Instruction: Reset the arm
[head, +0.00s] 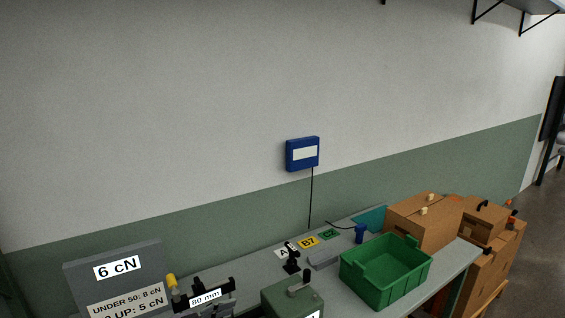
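Neither of my arms nor either gripper shows in the head view. The view looks at a wall with a grey workbench (450,262) along its foot. Whether my grippers are open, shut or holding anything is hidden.
On the bench stand a green bin (385,285), a cardboard box (425,222), a green metal box (285,298), a blue cup (360,234) and a grey sign (115,278) reading 6 cN. A blue box (303,154) hangs on the wall. Stacked cartons (497,245) stand at the right; floor shows beyond.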

